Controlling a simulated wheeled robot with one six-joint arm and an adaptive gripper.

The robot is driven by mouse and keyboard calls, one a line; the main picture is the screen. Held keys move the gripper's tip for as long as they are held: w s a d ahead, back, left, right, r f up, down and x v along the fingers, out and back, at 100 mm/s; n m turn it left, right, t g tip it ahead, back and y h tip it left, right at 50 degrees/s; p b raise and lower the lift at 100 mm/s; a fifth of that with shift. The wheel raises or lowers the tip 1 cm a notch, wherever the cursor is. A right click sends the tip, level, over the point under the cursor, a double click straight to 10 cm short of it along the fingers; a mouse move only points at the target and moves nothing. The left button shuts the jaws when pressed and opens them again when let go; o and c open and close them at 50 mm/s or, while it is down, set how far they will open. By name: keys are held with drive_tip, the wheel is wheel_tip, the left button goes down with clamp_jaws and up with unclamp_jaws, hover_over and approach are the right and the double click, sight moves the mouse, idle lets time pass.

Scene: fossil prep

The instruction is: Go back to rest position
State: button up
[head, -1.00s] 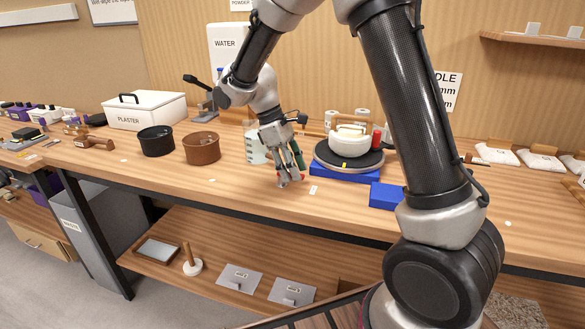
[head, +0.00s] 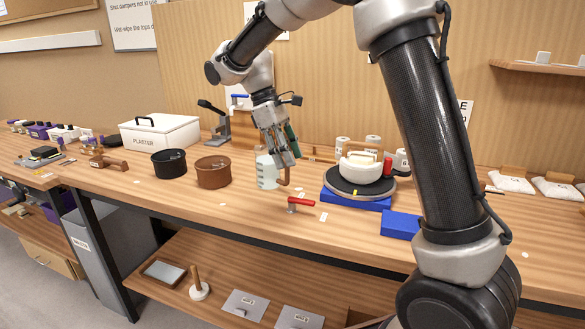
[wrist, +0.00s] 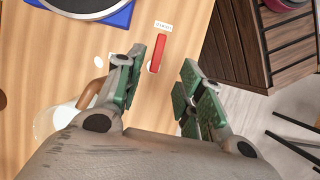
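My gripper (head: 286,162) hangs above the workbench beside a clear beaker (head: 267,172). In the wrist view its green-padded fingers (wrist: 162,75) stand apart with nothing between them, so it is open and empty. A small red-handled item (head: 300,202) rests on the bench below and in front of it. Its red bar also shows beyond the fingertips in the wrist view (wrist: 158,52). A brown curved piece (head: 284,183) shows just under the gripper, close to the beaker; what it belongs to is partly hidden.
A blue block (head: 401,224) sits in front. Brown (head: 213,173) and black (head: 169,164) tubs and a white plaster box (head: 158,134) stand left. Bench front is mostly clear.

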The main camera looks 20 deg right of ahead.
drive_tip(key=shift+r, duration=0.15)
drive_tip(key=s+d+r+m+t+y, duration=0.1)
drive_tip(key=s+d+r+m+t, duration=0.1)
drive_tip(key=s+d+m, duration=0.3)
drive_tip(key=s+d+r+m+t+y, duration=0.1)
drive_tip(key=s+d+m+t, duration=0.4)
drive_tip(key=s+d, duration=0.7)
drive_tip(key=s+y, duration=0.1)
drive_tip(key=s, duration=0.7)
drive_tip(key=shift+s+d+r+m+y, duration=0.2)
drive_tip(key=shift+d+r+m+y, duration=0.1)
drive_tip(key=shift+r, duration=0.1)
